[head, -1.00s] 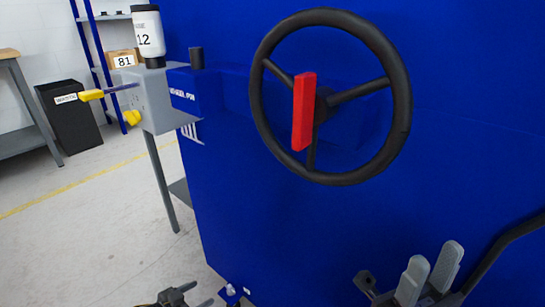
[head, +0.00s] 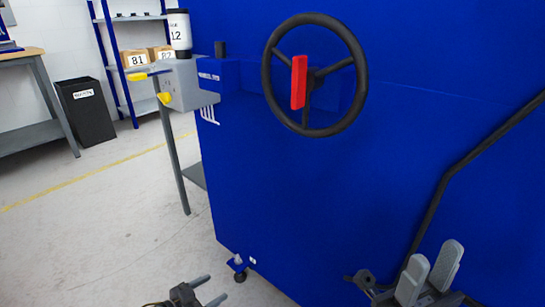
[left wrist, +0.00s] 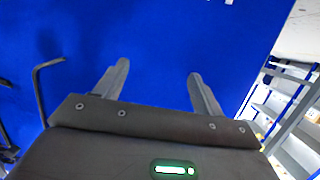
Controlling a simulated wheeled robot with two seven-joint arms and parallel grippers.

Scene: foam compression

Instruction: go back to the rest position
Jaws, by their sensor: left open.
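The big blue machine (head: 310,200) fills the middle and right of the head view. It carries a black steering wheel (head: 352,116) with an upright red bar (head: 298,82) in front of its hub. My left gripper (head: 217,288) is low at the bottom edge, left of the machine's lower corner, open and empty. In the left wrist view its two fingers (left wrist: 158,72) stand wide apart with the blue face beyond them. My right gripper (head: 431,262) is at the lower right in front of the blue face. Its fingers are apart with nothing between them.
A grey box (head: 190,88) with yellow handles and a white bottle (head: 179,32) on top sits at the machine's left. A black bin (head: 86,115), a workbench (head: 30,135) and a shelf with boxes stand behind. The floor (head: 100,235) at left is clear.

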